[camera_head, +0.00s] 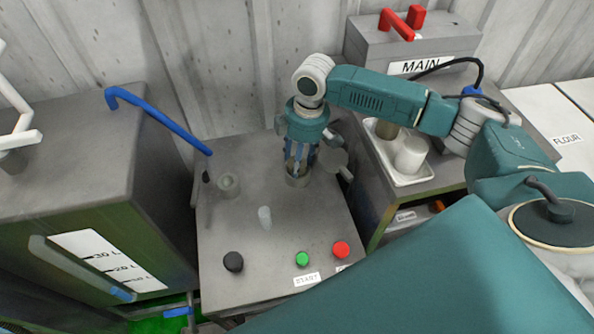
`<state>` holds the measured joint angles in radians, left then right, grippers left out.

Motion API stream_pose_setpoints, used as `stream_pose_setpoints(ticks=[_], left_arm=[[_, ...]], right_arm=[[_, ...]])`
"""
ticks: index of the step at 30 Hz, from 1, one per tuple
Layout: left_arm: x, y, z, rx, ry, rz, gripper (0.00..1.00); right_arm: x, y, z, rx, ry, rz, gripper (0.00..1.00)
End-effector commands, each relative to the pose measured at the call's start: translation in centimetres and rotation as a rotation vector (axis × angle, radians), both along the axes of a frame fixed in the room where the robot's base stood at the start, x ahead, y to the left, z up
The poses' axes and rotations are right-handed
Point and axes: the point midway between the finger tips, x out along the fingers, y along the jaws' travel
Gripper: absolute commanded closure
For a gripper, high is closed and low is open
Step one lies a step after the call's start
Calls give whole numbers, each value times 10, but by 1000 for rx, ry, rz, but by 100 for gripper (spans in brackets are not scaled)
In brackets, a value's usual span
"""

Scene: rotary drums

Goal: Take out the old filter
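My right gripper (298,170) points straight down at a round filter opening (297,180) in the top of the grey machine (280,235). Its fingertips are at or just inside the rim. I cannot tell whether the fingers are open or closed on anything, and no filter shows clearly between them. A grey round lid (335,158) stands swung aside at the right of the opening. My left gripper is not in view.
A tank (75,150) with a blue pipe (160,118) stands left. A MAIN box (415,50) with a red handle stands behind.

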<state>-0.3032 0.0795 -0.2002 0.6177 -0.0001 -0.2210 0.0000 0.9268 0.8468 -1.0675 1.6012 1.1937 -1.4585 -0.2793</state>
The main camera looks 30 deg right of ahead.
Motion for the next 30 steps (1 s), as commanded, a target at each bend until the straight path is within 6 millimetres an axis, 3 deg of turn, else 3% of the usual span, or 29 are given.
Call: stream_pose_setpoints(ticks=[3, 17, 23, 30], left_arm=[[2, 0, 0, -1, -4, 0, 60], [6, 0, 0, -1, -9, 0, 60], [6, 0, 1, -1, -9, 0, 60], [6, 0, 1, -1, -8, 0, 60]], right_arm=[[0, 0, 0, 1, 1, 0, 86], [0, 0, 5, 1, -1, 0, 86], [1, 1, 28, 2, -3, 1, 86], [2, 1, 81, 2, -7, 1, 86]])
